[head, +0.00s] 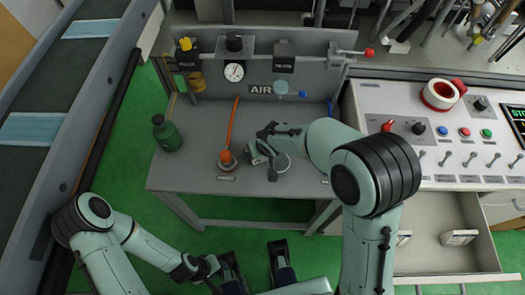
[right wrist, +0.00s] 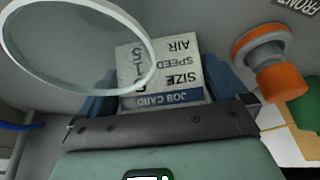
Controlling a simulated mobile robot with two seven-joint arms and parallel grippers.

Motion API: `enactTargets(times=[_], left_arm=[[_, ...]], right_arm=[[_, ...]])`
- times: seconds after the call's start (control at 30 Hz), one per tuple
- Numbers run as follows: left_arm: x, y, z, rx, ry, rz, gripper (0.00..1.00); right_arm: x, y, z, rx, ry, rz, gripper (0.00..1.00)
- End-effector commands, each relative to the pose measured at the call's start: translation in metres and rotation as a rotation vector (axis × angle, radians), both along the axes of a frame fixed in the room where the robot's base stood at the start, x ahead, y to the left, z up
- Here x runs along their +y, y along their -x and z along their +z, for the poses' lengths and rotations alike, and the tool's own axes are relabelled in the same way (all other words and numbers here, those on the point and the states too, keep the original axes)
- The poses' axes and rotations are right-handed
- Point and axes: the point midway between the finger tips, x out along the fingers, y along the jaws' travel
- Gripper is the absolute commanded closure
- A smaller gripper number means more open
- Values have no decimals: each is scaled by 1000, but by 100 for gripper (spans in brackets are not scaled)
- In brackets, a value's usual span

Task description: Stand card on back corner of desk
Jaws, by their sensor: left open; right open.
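The job card (right wrist: 160,72), white with a blue band and black print, shows upside down in the right wrist view. It lies between the blue fingers of my right gripper (right wrist: 168,88), which is open around it. I cannot tell whether the fingers touch it. In the head view my right gripper (head: 262,160) is low over the middle of the grey desk (head: 200,175), and I cannot make out the card there.
An orange-topped stand (head: 227,160) is just left of my right gripper; a clear round rim (right wrist: 80,45) overlaps the card's left side. A green bottle (head: 167,133) stands at the desk's left. A back panel (head: 265,65) carries a gauge. The desk's back right is clear.

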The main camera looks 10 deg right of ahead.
Motion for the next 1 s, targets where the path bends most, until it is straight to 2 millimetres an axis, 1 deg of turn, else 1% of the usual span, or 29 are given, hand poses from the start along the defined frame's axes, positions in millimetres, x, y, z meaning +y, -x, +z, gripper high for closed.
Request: enactTargets(times=[0.13,0.17,0.2,0.27,0.3,0.33,0.37,0.57,0.73,0.87,0.97,1.0], left_arm=[[0,0,0,0,0,0,57],[0,0,0,0,0,0,57],[0,0,0,0,0,0,57],[0,0,0,0,0,0,57],[0,0,0,0,0,0,57],[0,0,0,0,0,0,57],[0,0,0,0,0,0,57],[0,0,0,0,0,0,57],[0,1,2,3,0,-1,57],[0,2,6,7,1,-2,57],[0,3,9,12,1,-3,57],[0,4,11,14,2,-3,57]], right_arm=[[0,0,1,-1,0,0,0],[0,0,1,-1,0,0,3],[0,0,1,-1,0,0,16],[0,0,1,-1,0,0,36],[0,0,1,-1,0,0,39],[0,0,1,-1,0,0,39],[0,0,1,-1,0,0,44],[0,0,2,-1,0,0,44],[0,-1,10,-3,-2,-1,44],[1,-1,28,-5,-3,0,44],[0,-1,47,-7,-3,0,44],[0,-1,57,-7,-3,-1,44]])
